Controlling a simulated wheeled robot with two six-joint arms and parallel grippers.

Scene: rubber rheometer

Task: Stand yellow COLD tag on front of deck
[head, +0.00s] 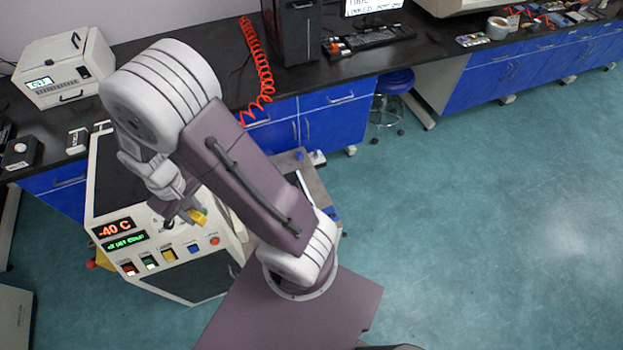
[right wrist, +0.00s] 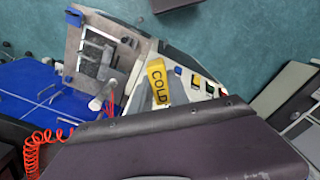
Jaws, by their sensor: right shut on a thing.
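The yellow COLD tag (head: 198,217) is in my right gripper (head: 187,214), above the control panel end of the white machine (head: 203,262). In the right wrist view the tag (right wrist: 158,82) shows its black COLD lettering, with the panel buttons behind it. The right gripper is shut on the tag, and the tag looks clear of the machine. The machine's dark top (head: 104,185) is partly hidden by my right arm. My left gripper is not in view.
The machine's panel has a red -40 C display (head: 114,228) and a row of coloured buttons. A black bench (head: 220,60) with blue drawers runs behind. A red coiled hose (head: 258,65) hangs from it. A blue stool (head: 394,82) stands by the bench. The floor at right is clear.

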